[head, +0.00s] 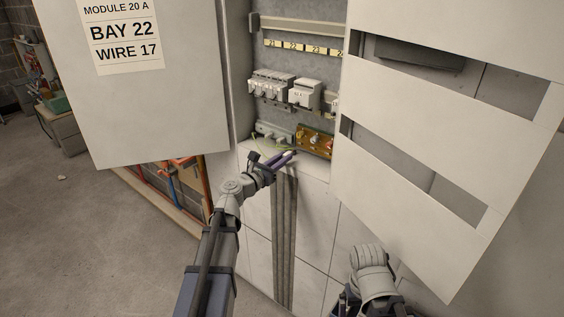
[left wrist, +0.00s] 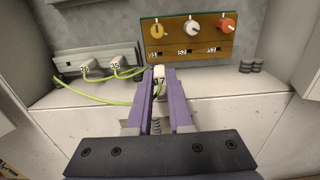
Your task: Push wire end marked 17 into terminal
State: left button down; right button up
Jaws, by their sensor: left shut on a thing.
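My left gripper (head: 285,157), with purple fingers, is shut on the wire end marked 17 (left wrist: 159,74); its white tag reads "7" between the fingertips (left wrist: 159,84). A yellow-green wire (left wrist: 95,100) runs from it to the left. The tip points at the lower edge of the brown terminal board (left wrist: 190,38), which has a yellow, a white and a red knob and small dark slots with labels below them. I cannot tell whether the tip touches the board. The board also shows in the head view (head: 314,152). My right gripper is not in view; only part of that arm shows.
A grey terminal block (left wrist: 66,66) with two tagged plugs is left of the board. Breakers (head: 272,85) sit above in the cabinet. An open door (head: 160,110) labelled BAY 22, WIRE 17 stands left, and a slotted white panel (head: 400,120) stands right.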

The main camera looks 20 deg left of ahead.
aim_at(290, 152)
pick_arm(q)
jog(key=shift+x, duration=2.7)
jog(key=shift+w+d, duration=0.15)
jog(key=shift+w, duration=0.45)
dwell(0.4)
jog(key=c, duration=0.7)
grip_release()
jog(key=shift+c, duration=0.2)
jog(key=shift+s, duration=0.15)
jog(key=v, duration=0.7)
jog(key=shift+s, duration=0.35)
